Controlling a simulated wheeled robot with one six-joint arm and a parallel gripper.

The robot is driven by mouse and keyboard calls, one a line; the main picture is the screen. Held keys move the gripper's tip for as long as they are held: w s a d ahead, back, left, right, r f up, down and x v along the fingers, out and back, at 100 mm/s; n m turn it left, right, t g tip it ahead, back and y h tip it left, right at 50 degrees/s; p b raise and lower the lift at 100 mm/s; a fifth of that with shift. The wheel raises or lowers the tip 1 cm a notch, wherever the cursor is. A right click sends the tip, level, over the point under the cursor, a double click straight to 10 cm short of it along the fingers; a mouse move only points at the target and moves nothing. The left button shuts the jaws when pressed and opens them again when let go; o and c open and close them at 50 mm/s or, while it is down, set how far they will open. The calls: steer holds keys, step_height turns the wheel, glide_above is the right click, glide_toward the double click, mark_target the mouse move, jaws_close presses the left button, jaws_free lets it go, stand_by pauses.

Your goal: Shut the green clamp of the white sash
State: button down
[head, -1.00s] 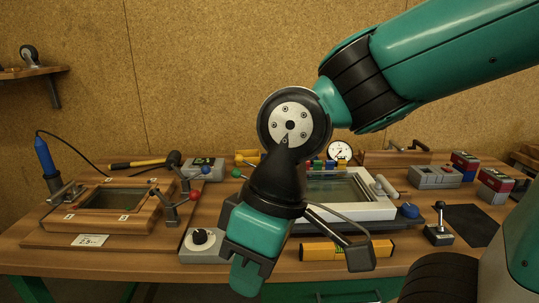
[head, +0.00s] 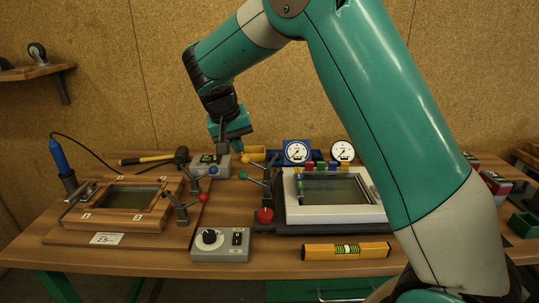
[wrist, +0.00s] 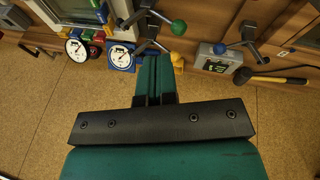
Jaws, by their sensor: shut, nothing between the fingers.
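The white sash (head: 292,218) lies flat on a dark base at the centre right of the bench; its right side is hidden behind my arm. The green clamp (head: 242,175) stands at its left side, its handle pointing left with the green ball at the end. In the wrist view the green ball (wrist: 179,27) shows just beyond and right of my fingertips. My gripper (head: 232,148) is shut and empty, pointing down behind and slightly left of the green ball. It shows in the wrist view (wrist: 153,60) too, with a visible gap to the ball.
A wooden frame (head: 85,222) with blue-ball (head: 213,170) and red-ball (head: 204,197) clamps lies left. Gauges (head: 297,151), a yellow block and a hammer (head: 150,160) are behind.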

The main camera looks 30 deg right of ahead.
steer(key=w+d+m, duration=0.1)
steer(key=w+d+m+h, duration=0.1)
steer(key=w+d+m, duration=0.1)
steer(key=shift+w+d+f+g+h+p, duration=0.2)
steer(key=shift+d+f+g+h+p, duration=0.15)
steer(key=shift+f+g+h+p, duration=0.05)
steer(key=p, duration=0.3)
glide_toward(274, 174)
step_height(274, 174, down, 3)
steer(key=w, duration=0.3)
steer(key=shift+s+d+f+p, duration=0.35)
steer(key=shift+s+d+f, duration=0.1)
steer(key=shift+d, duration=0.15)
steer(key=shift+s+d+f+p, duration=0.3)
steer(key=shift+d+f+p, duration=0.1)
steer(key=shift+d, duration=0.25)
steer(key=shift+s+d+f, duration=0.2)
steer(key=shift+d+f, duration=0.2)
steer(key=shift+f, duration=0.1)
steer(key=shift+s, duration=0.1)
